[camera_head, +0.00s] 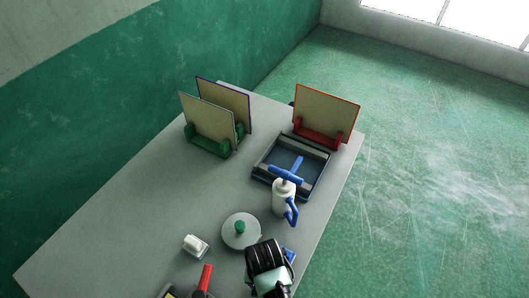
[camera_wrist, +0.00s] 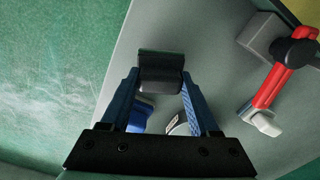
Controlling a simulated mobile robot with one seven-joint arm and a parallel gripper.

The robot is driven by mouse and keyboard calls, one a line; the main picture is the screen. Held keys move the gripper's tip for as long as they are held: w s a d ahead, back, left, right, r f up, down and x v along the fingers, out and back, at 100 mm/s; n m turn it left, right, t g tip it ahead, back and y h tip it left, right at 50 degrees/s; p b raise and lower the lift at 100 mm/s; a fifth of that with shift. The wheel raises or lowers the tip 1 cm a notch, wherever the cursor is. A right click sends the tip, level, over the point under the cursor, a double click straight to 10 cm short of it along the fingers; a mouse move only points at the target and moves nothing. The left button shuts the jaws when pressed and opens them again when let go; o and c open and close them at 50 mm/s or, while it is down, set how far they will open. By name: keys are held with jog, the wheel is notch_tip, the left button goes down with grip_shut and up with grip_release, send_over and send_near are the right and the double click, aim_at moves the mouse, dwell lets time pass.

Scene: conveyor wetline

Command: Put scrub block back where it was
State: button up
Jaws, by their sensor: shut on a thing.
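My gripper (camera_wrist: 162,88) is shut on a dark grey block, which I take as the scrub block (camera_wrist: 162,66). The block sits between the two blue finger pads in the wrist view. In the head view my gripper (camera_head: 268,262) is over the near right part of the grey table (camera_head: 130,215). The held block is hidden there behind the wrist. I cannot tell from these views whether the block touches the table.
Near my gripper are a round grey lid (camera_head: 240,232), a white block (camera_head: 195,244), a red handle (camera_head: 205,277) and a small blue thing (camera_head: 290,256). Beyond stand a white-blue jug (camera_head: 283,198), a dark tray (camera_head: 262,172), a green rack (camera_head: 208,142) and a red rack (camera_head: 318,137).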

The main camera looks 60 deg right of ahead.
jog(key=shift+f, duration=0.9)
jog(key=shift+f, duration=0.15)
jog(key=o, duration=1.3)
